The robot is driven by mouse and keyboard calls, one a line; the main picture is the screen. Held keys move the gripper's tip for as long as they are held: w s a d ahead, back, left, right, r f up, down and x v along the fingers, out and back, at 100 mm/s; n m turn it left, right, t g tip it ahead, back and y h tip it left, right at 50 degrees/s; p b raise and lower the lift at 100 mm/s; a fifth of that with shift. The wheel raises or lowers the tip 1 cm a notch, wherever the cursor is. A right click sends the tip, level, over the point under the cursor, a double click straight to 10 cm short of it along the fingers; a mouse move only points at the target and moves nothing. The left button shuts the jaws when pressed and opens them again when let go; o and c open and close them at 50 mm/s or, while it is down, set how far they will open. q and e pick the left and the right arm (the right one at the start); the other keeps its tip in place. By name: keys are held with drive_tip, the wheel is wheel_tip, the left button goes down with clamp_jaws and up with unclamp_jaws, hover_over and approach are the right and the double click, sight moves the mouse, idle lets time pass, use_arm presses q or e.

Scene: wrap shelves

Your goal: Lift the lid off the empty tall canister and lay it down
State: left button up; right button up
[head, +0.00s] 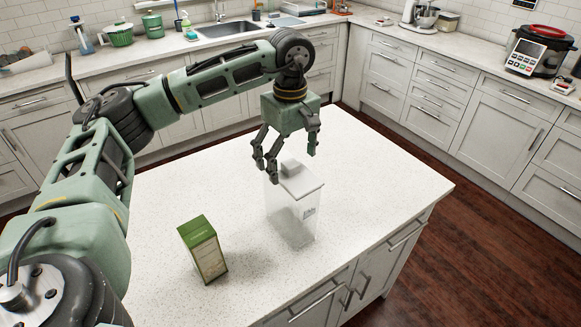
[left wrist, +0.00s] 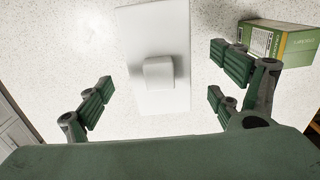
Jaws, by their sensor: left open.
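My right gripper is in neither view.
A green and tan box (head: 203,249) stands on the counter (head: 165,205) left of the canister; it also shows in the left wrist view (left wrist: 278,40). The counter is clear right of the canister and behind it. Its front edge lies close to the canister.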

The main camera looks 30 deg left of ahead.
use_arm(q)
drive_tip(key=shift+f, duration=0.9)
drive_tip(key=c, duration=1.3)
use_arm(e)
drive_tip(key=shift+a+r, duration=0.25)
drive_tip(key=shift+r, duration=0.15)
